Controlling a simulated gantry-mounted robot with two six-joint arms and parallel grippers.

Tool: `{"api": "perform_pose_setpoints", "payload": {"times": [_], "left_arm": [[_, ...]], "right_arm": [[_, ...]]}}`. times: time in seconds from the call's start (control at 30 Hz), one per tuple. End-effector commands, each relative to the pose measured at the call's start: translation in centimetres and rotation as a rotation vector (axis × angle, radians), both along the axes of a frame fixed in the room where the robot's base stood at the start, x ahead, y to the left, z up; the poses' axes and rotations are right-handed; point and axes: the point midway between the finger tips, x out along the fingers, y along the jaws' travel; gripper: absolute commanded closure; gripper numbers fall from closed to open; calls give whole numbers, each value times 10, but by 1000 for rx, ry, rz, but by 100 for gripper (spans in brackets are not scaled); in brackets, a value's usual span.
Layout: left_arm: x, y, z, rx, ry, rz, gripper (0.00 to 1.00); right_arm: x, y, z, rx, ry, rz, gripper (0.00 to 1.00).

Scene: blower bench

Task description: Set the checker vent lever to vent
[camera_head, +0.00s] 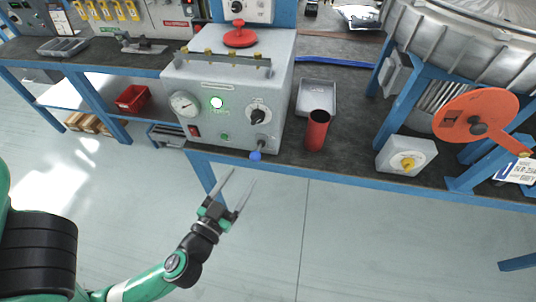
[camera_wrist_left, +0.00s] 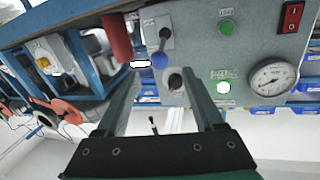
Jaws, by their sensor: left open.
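The checker (camera_head: 190,80) is a light grey box at the bench's front edge, with a dial gauge, a lit green-white button, a black knob and small labels. The vent lever (camera_head: 259,147) sits at its lower right front and ends in a blue ball (camera_head: 256,155). My left gripper (camera_head: 239,182) is open and empty, below and in front of the ball, and apart from it. In the left wrist view, which is inverted, the blue ball (camera_wrist_left: 159,60) shows between the fingertips (camera_wrist_left: 157,73), beyond them. The lever's label is too small to read. My right gripper is not in view.
A red cup (camera_head: 317,131) stands right of the checker, with a grey tray (camera_head: 318,95) behind it. A grey box with a yellow knob (camera_head: 407,162) and an orange disc (camera_head: 470,117) are further right. The space before the bench is clear.

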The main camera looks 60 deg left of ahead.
Motion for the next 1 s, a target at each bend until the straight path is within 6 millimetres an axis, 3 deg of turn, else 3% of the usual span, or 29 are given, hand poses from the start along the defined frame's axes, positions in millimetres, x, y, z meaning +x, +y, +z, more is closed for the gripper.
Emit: {"api": "perform_pose_setpoints", "payload": {"times": [0.27, 0.73, 1.0], "left_arm": [[11, 9, 3, -3, -4, 6, 30], [84, 67, 3, -2, -7, 3, 30], [92, 73, 1, -2, -5, 0, 30]], "right_arm": [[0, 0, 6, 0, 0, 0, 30], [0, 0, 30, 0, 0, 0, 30], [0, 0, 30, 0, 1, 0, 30]]}}
